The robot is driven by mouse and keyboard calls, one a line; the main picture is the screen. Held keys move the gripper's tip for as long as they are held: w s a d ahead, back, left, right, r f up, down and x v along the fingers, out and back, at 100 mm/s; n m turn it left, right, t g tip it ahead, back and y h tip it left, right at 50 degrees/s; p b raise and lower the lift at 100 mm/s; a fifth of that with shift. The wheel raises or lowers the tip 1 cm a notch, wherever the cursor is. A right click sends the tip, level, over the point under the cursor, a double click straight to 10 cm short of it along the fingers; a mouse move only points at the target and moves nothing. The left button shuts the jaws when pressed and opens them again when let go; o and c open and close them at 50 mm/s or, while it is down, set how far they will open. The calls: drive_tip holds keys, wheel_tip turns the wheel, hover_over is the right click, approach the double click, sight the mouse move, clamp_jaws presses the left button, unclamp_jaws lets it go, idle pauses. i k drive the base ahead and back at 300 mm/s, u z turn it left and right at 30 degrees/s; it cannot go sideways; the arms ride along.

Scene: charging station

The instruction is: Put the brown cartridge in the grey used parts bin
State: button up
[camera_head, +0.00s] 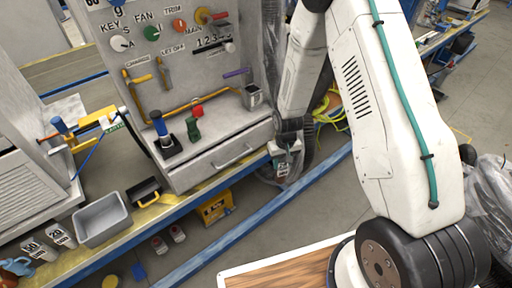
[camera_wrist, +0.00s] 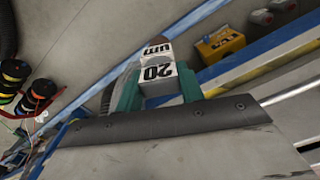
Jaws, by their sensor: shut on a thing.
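My gripper (camera_head: 283,158) is shut on a cartridge labelled 20 um (camera_head: 283,171), off the bench's front edge beside the drawer. In the wrist view, the green fingers of my gripper (camera_wrist: 160,86) hold the labelled cartridge (camera_wrist: 157,70) from both sides. Its label is white and its end looks brownish; the rest of its colour is hard to tell. The grey bin (camera_head: 78,226) stands on the bench at the lower left, far left of my gripper. It looks empty from here.
Two labelled cartridges (camera_head: 40,249) stand left of the bin. A black tray with a yellow edge (camera_head: 145,190) is right of it. The control panel (camera_head: 190,70) and its drawer (camera_head: 222,158) lie between bin and gripper. A yellow box (camera_head: 215,208) sits below the bench.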

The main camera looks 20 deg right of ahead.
sight(108, 222)
drive_tip(key=z, duration=2.6)
drive_tip(key=k, duration=2.2)
drive_tip(key=u, duration=1.8)
